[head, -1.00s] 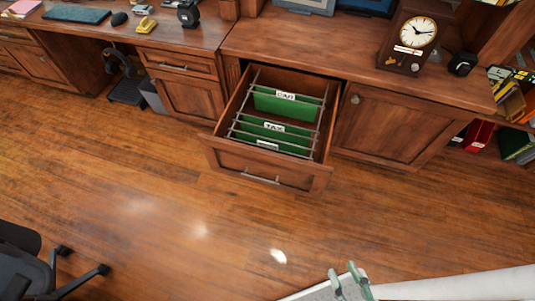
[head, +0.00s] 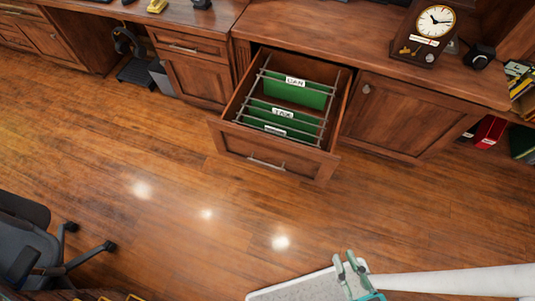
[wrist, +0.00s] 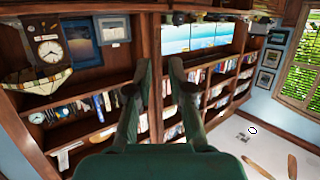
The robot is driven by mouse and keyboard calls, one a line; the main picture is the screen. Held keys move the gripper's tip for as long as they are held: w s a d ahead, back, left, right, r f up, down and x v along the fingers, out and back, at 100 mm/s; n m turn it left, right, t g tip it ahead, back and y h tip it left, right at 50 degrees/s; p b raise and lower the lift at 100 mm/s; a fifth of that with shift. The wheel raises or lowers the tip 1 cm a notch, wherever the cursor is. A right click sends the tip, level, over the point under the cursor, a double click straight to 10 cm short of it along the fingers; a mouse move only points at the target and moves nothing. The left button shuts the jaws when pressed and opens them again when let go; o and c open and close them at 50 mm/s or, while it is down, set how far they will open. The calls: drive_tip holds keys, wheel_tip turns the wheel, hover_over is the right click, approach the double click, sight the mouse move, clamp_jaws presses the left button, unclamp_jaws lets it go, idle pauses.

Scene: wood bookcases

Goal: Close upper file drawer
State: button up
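The upper file drawer (head: 222,141) is wood and stands pulled out from the cabinet under the counter in the head view. Green hanging folders (head: 300,93) with white labels hang inside on metal rails. A bar handle (head: 266,163) is on its front panel. My gripper (head: 344,258) is at the bottom of the head view, low and to the right of the drawer, well apart from it. In the wrist view my gripper (wrist: 160,62) has its two fingers spread with nothing between them. The drawer is not seen clearly in the wrist view.
An office chair (head: 30,245) stands at lower left. A closed cabinet door (head: 412,120) is right of the drawer. A clock (head: 425,30) stands on the counter (head: 330,40). The wood floor (head: 200,225) in front of the drawer is clear.

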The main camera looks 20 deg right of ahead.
drive_tip(key=w+f+n, duration=0.1)
drive_tip(key=f, duration=0.1)
drive_tip(key=w+f+n, duration=0.3)
drive_tip(key=w+f, duration=0.1)
drive_tip(key=shift+a+f+t+y, duration=0.3)
drive_tip(key=shift+a+f, duration=0.05)
clamp_jaws()
drive_tip(key=n+t+y, duration=0.2)
drive_tip(key=n, duration=1.4)
approach(258, 136)
drive_tip(key=w+a, duration=0.3)
drive_tip(key=w, duration=0.1)
drive_tip(key=shift+w+d+f, duration=0.15)
drive_tip(key=shift+w+d, duration=0.85)
drive_tip(key=shift+w, duration=0.1)
